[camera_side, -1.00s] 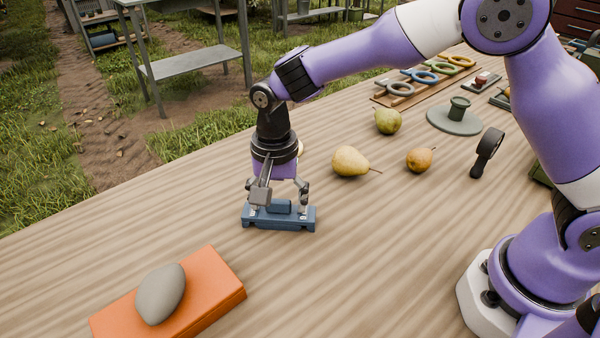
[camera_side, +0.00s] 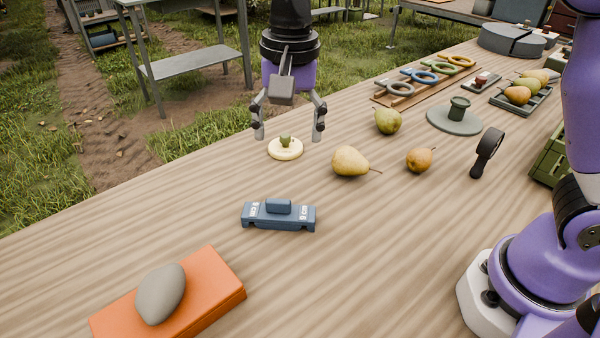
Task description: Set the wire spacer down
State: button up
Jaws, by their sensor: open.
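The wire spacer appears to be the blue block (camera_side: 279,216) with a raised grip on top and white markings near its ends. It rests flat on the wooden table (camera_side: 370,260), left of the middle. My gripper (camera_side: 290,138) is open and empty, well above and behind the spacer in the picture, with its two fingers spread apart. No finger touches the spacer.
Pears (camera_side: 350,161) lie to the right, near a black handled tool (camera_side: 487,152). An orange block (camera_side: 215,282) carries a grey stone (camera_side: 161,293) at front left. Table around the spacer is clear.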

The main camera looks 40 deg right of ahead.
jog(key=s+d+n+t, duration=0.5)
jog(key=s+d+n, duration=0.3)
jog(key=s+d, duration=0.5)
jog(key=shift+s+r, duration=0.3)
jog(key=shift+s, duration=0.15)
